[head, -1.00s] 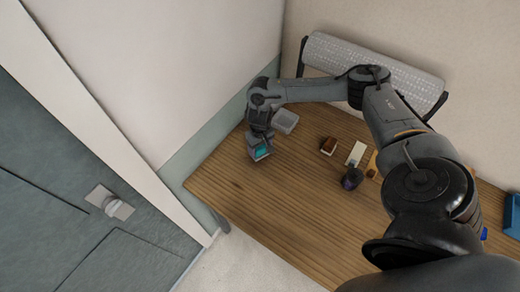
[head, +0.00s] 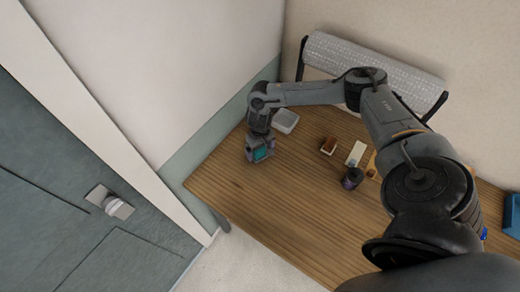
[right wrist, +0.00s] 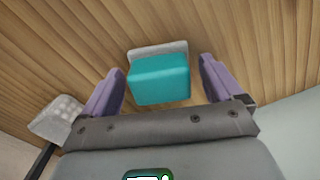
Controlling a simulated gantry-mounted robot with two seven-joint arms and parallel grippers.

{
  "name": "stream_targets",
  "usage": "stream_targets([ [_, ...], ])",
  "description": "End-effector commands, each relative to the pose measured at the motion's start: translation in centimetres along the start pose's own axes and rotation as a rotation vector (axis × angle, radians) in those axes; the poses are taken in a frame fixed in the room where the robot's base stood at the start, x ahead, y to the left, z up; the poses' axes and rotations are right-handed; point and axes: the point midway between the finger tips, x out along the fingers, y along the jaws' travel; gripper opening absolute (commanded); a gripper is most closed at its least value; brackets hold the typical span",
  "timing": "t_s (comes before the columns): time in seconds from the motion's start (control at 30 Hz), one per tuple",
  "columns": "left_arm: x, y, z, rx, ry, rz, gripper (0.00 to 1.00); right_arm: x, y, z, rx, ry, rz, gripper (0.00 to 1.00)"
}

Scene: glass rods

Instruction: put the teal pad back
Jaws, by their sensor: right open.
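The teal pad (right wrist: 160,80) shows as a teal block between the two purple fingers of my right gripper (right wrist: 162,85) in the right wrist view. The fingers are open, with a gap on each side of the pad. A pale grey edge (right wrist: 157,47) shows along the pad's far side; I cannot tell whether it is part of the pad. In the head view the teal pad (head: 261,154) is partly hidden by my right gripper (head: 260,157), low over the left part of the table. My left gripper is not in view.
A pale grey tray (head: 285,120) lies just behind my right gripper on the wooden table (head: 265,205). A brown-and-white block (head: 328,145), a cream card (head: 356,153) and a dark round container (head: 352,178) stand to the right. A bubble-wrap roll (head: 370,66) is at the back. The table's front left is clear.

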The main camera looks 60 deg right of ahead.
Motion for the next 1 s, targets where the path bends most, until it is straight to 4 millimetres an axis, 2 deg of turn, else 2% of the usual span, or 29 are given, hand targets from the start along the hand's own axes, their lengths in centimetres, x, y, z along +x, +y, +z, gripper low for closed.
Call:
stream_targets([
  [0.17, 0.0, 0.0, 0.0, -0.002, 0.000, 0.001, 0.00, -0.7, 0.0, 0.0, 0.000, 0.001, -0.001, 0.93],
  [0.27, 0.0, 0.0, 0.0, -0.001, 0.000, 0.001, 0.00, -1.8, -0.1, -0.1, 0.000, 0.002, -0.002, 0.93],
  [0.73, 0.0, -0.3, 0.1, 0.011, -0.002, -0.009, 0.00, -9.9, 0.0, -0.1, -0.001, 0.003, -0.001, 0.93],
  [0.8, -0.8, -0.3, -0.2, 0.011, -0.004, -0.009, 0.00, -11.2, 0.0, -0.1, 0.000, 0.003, 0.000, 0.93],
  [0.93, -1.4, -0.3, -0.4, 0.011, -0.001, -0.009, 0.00, -11.9, -0.4, 0.0, -0.016, 0.005, -0.003, 0.93],
  [1.0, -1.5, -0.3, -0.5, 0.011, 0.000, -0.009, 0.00, -11.5, -1.5, 0.2, -0.061, 0.014, -0.014, 0.93],
])
